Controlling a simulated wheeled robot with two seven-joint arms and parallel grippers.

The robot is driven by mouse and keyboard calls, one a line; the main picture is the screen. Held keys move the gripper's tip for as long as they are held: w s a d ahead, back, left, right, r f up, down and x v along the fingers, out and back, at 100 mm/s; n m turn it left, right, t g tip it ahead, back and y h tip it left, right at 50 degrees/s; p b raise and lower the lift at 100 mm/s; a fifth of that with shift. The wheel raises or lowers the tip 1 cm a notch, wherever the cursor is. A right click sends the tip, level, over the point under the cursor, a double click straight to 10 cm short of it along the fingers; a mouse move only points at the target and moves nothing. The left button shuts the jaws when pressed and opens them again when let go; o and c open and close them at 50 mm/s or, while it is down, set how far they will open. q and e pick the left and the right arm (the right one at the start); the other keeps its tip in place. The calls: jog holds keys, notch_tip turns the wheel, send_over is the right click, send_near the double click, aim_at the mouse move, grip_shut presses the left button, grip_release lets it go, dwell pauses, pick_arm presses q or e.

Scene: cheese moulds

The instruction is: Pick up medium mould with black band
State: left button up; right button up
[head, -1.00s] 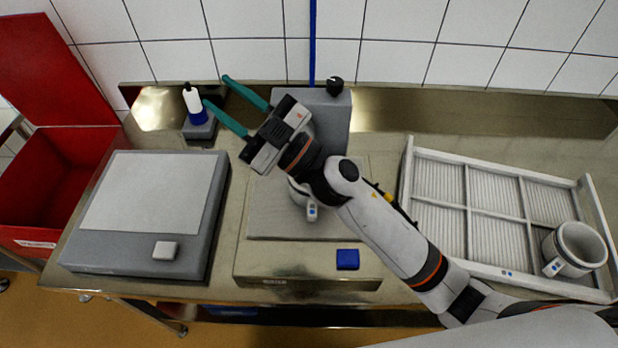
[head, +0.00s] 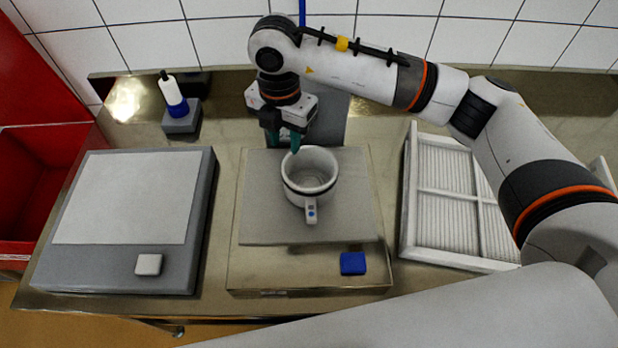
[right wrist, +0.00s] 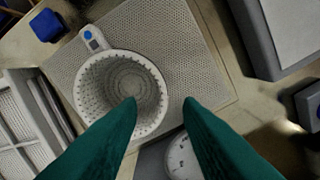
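The white mould with a black band (head: 309,182) stands upright on the grey perforated plate (head: 265,225), with its tag toward me. The right wrist view shows it from above, open and empty (right wrist: 105,122). My right gripper (head: 284,145) is at the mould's far-left side, pointing down. Its teal fingers are apart and empty (right wrist: 161,103). In the right wrist view one fingertip overlaps the mould's inside and the other lies outside its wall. I cannot tell whether they touch it. My left gripper is not in view.
A grey box (head: 332,112) stands close behind the mould. A flat grey device with a pale top (head: 115,200) is on the left. A bottle (head: 173,95) stands on a small block behind it. A white slatted rack (head: 455,260) is on the right, partly behind my arm.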

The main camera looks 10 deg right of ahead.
aim_at(286, 158)
notch_tip(286, 158, down, 5)
jog(key=shift+w+r+p, duration=0.1)
jog(key=shift+p, duration=0.65)
jog(key=f+p, duration=0.1)
jog(key=f, duration=0.4)
jog(key=shift+w+a+p, duration=0.1)
jog(key=shift+w+p, duration=0.1)
jog(key=shift+p, duration=0.2)
jog(key=shift+r, duration=0.1)
grip_shut()
